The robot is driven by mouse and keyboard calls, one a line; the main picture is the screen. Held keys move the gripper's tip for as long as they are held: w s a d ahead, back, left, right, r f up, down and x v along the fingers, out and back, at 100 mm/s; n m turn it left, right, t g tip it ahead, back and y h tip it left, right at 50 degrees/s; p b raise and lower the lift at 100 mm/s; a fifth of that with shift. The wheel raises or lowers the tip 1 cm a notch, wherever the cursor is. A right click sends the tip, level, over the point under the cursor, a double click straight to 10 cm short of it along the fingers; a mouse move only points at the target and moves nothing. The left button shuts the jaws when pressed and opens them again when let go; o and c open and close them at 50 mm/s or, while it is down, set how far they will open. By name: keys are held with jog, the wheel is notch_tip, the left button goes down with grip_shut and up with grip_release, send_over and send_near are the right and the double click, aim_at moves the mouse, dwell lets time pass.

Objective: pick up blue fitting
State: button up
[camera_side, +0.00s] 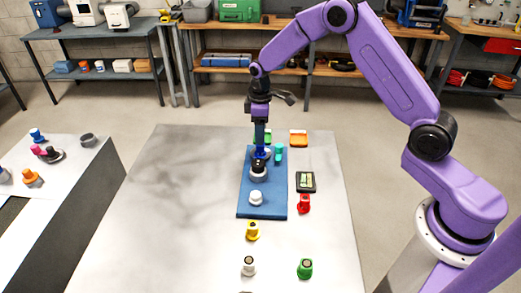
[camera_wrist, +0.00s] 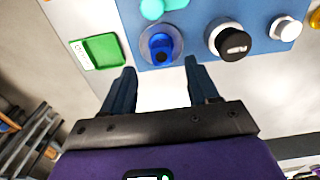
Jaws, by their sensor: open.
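The blue fitting (camera_wrist: 162,46) sits upright on a grey round base on the blue mat (camera_side: 262,211). In the wrist view it lies just beyond my fingertips, roughly in line with the gap between them. My gripper (camera_wrist: 160,68) is open, with nothing between its dark blue fingers. In the side view my gripper (camera_side: 260,139) points down over the far half of the mat, and it partly hides the blue fitting (camera_side: 262,153). I cannot tell the exact height of the fingertips above the fitting.
A black-topped fitting (camera_wrist: 233,43), a white fitting (camera_wrist: 285,28) and a teal fitting (camera_side: 278,152) share the mat. The table's left part is clear.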

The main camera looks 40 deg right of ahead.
aim_at(260, 149)
notch_tip(260, 149, down, 5)
jog(key=shift+a+r, duration=0.1)
jog(key=shift+c, duration=0.3)
grip_shut()
